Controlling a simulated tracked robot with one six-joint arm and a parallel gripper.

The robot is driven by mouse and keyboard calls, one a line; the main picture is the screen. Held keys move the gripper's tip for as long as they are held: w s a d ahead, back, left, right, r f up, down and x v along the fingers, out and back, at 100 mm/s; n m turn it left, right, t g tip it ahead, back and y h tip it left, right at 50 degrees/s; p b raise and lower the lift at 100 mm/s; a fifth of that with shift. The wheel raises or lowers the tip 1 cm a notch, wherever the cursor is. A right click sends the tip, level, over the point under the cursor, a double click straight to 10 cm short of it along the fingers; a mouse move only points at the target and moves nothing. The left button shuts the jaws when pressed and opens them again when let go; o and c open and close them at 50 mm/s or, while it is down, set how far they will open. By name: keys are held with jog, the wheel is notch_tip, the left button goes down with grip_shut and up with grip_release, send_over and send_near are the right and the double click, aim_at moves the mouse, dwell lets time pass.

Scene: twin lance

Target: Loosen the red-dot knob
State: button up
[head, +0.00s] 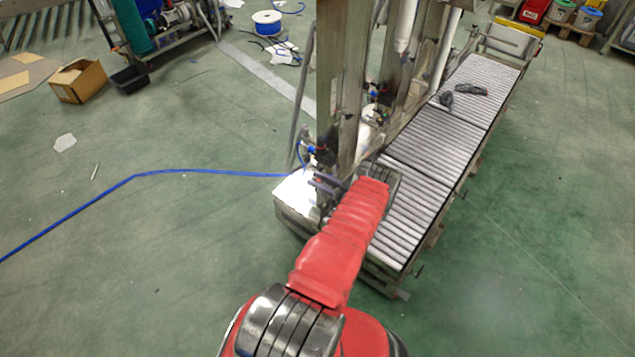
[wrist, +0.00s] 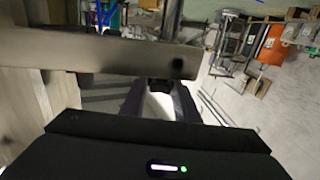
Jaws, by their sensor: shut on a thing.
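My gripper (wrist: 160,98) shows in the wrist view as two dark fingers below a steel beam. It is shut on a small dark knob-like part (wrist: 160,85) that shows between the fingertips. No red dot can be made out on that part. In the head view my gripper (head: 326,184) is at the lower left of the steel machine frame, beside a bright metal box. The red-sleeved arm is mine and hides part of the frame's foot. The contact is too small to see in the head view.
The steel beam (wrist: 100,52) crosses the wrist view close above the fingers. The machine's upright post (head: 338,95) stands just beyond my gripper. A roller conveyor (head: 435,150) runs to the right. A blue hose (head: 180,171) crosses the open green floor at left.

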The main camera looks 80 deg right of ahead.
jog(key=shift+w+a+y, duration=0.1)
jog(key=shift+y, duration=0.2)
jog(key=o, duration=1)
jog(key=shift+o, duration=0.2)
jog(key=v, duration=1.4)
jog(key=shift+f, duration=0.2)
jog(key=shift+f, duration=0.1)
